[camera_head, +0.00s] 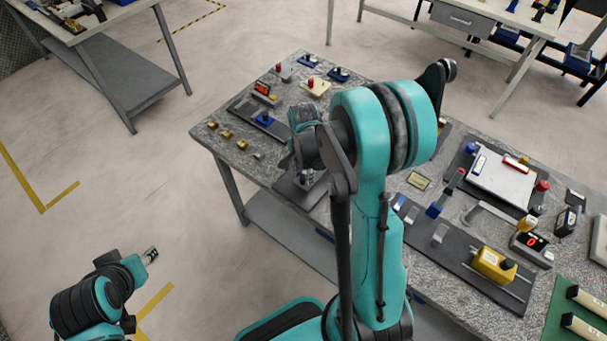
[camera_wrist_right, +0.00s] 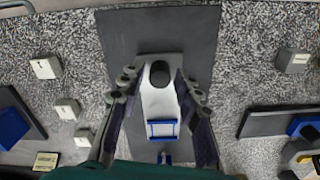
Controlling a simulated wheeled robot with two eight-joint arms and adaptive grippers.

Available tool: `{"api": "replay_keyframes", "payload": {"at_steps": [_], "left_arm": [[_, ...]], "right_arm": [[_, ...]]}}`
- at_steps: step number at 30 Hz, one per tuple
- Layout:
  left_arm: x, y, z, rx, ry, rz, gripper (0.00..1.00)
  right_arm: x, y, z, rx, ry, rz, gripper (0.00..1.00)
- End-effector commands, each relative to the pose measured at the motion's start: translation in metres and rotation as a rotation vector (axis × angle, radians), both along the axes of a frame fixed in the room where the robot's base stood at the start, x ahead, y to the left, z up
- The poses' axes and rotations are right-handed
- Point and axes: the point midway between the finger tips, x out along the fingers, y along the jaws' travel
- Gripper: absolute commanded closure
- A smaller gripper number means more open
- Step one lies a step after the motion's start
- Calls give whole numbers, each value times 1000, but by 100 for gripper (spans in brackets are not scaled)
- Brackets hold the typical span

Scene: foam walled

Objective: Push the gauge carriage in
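My right gripper (camera_head: 308,180) is low over a dark plate, left of my arm. In the right wrist view its fingers (camera_wrist_right: 159,80) lie on both sides of a pale piece with a dark round spot and a blue outline (camera_wrist_right: 160,103). I cannot tell whether they touch it. My left gripper (camera_head: 150,253) hangs at the lower left, away from the table; its fingers are too small to judge.
The speckled table (camera_head: 222,150) holds several fixtures. Small brass blocks (camera_head: 227,134) lie at its left edge. A white board (camera_head: 503,180) is at right. My right arm hides the middle.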

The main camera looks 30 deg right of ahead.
Motion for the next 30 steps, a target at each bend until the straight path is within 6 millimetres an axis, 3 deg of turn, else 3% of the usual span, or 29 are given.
{"api": "replay_keyframes", "payload": {"at_steps": [1,3,10,18,26,27,29,30], "left_arm": [[0,0,0,0,0,0,58],[0,0,0,0,0,0,58],[0,0,-1,0,0,0,58],[0,0,-5,0,0,0,58],[0,0,-4,0,0,0,58],[0,0,-4,0,0,0,58],[0,0,-4,0,0,0,58],[0,0,-4,0,0,0,58]], "right_arm": [[0,0,0,0,0,0,87],[0,0,0,0,0,0,100],[2,-4,0,0,0,-1,100],[17,-41,0,0,0,-2,100],[18,-43,1,-4,-3,-1,100],[18,-43,1,-5,-3,-1,71],[18,-43,1,-4,-3,-1,58],[18,-43,1,-4,-3,-1,58]]}}
